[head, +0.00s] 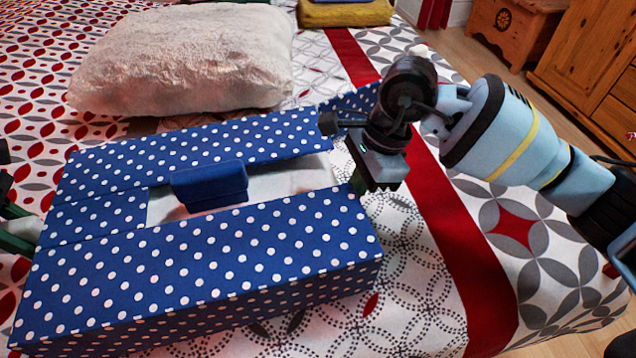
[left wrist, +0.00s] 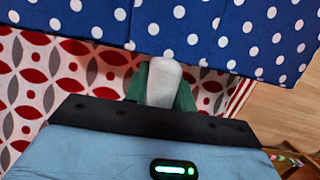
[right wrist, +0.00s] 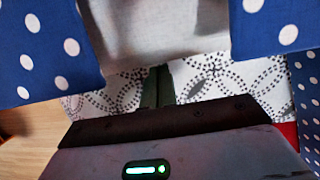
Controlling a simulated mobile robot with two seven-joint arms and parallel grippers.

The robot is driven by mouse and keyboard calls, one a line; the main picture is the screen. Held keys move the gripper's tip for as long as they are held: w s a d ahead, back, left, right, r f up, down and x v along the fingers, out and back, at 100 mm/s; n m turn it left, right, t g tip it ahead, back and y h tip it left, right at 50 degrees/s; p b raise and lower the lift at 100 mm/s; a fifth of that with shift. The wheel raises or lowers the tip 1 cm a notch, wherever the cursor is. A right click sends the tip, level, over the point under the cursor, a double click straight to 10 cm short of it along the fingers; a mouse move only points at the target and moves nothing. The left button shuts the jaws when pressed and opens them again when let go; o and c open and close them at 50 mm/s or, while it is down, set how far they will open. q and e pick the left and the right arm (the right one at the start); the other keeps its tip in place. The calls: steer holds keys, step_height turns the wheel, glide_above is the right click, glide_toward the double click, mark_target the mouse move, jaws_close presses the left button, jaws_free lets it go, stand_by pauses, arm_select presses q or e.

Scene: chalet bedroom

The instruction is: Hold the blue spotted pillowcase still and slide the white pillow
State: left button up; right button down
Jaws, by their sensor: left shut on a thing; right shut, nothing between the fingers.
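The blue spotted pillowcase (head: 200,255) lies on the bed like a flat box, with a long opening along its top. White cloth (head: 285,182) shows inside the opening, beside a plain blue block (head: 209,185); I cannot tell if it is the pillow. A fluffy white pillow (head: 185,60) lies behind the pillowcase. My left gripper (head: 22,234), at the pillowcase's left end, is shut on a small white rounded piece (left wrist: 161,82) by its edge (left wrist: 230,35). My right gripper (head: 360,178) is shut and empty at the right end, below white cloth (right wrist: 150,30) between blue spotted sides.
The patterned bedspread (head: 410,275) has a red stripe (head: 470,250) and bare room to the right of the pillowcase. A folded yellow cloth (head: 345,13) lies at the back. Wooden furniture (head: 590,65) stands beyond the bed at the back right.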

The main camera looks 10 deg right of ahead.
steer(key=d, duration=0.4)
steer(key=shift+w+d, duration=0.15)
steer(key=v, duration=1)
